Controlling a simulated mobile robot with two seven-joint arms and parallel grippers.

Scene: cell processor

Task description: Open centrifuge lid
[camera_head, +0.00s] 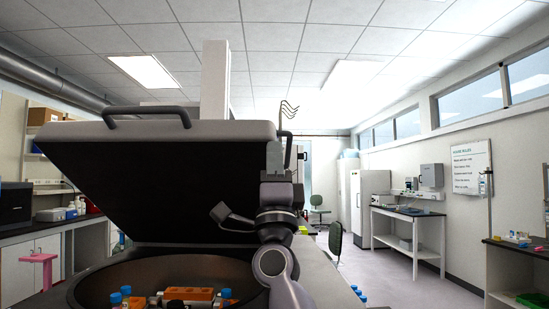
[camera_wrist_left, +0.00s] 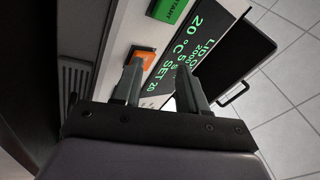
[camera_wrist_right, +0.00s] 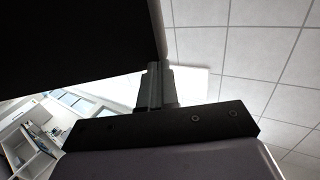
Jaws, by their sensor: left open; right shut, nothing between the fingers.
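The centrifuge lid (camera_head: 180,130) stands raised and tilted above the bowl (camera_head: 100,283), with its dark underside showing and a black handle (camera_head: 147,112) on its top edge. My right gripper (camera_head: 274,150) is shut and empty at the lid's right edge. In the right wrist view its closed fingertips (camera_wrist_right: 158,66) are beside or against the lid's dark underside (camera_wrist_right: 70,40); contact is unclear. My left gripper (camera_wrist_left: 158,62) is open and empty in front of the control panel. An orange button (camera_wrist_left: 140,54), a green START button (camera_wrist_left: 168,9) and a display (camera_wrist_left: 205,45) show there.
Inside the bowl are an orange rack (camera_head: 190,294) and several blue-capped tubes (camera_head: 126,290). Benches line the left and right walls.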

